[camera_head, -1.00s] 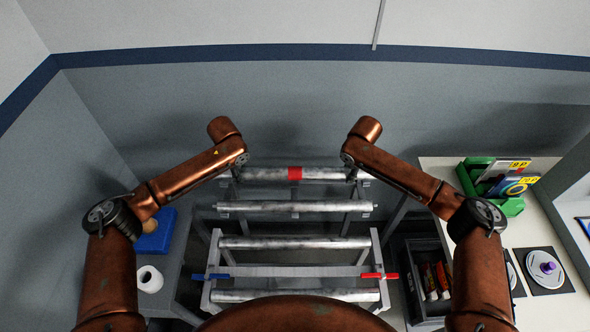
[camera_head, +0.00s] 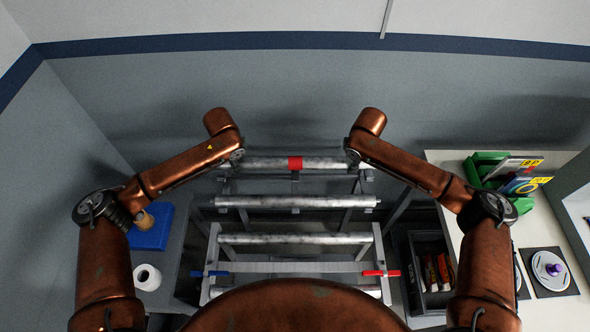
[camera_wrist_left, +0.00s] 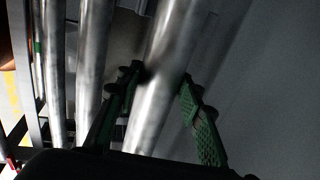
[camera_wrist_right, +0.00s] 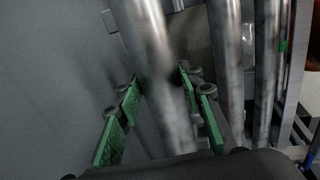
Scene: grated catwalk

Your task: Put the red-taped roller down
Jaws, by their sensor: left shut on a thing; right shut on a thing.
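The red-taped roller (camera_head: 325,163) is a long grey metal cylinder with a red band (camera_head: 295,163) at its middle. It lies level across the back of the grey rack. My left gripper (camera_wrist_left: 160,82) is shut around its left part, one green-padded finger on each side. My right gripper (camera_wrist_right: 161,84) is shut around its right part in the same way. In the head view my forearms' ends hide most of both grippers. A grey bracket shows just below the red band; I cannot tell whether the roller touches the rack.
A second roller (camera_head: 290,201) lies parallel in front. Nearer is a grey frame with another roller (camera_head: 290,239), a blue handle (camera_head: 210,273) and a red handle (camera_head: 381,273). A blue block and white roll stand left; a dark crate (camera_head: 412,300) and pale table (camera_head: 548,220) stand right.

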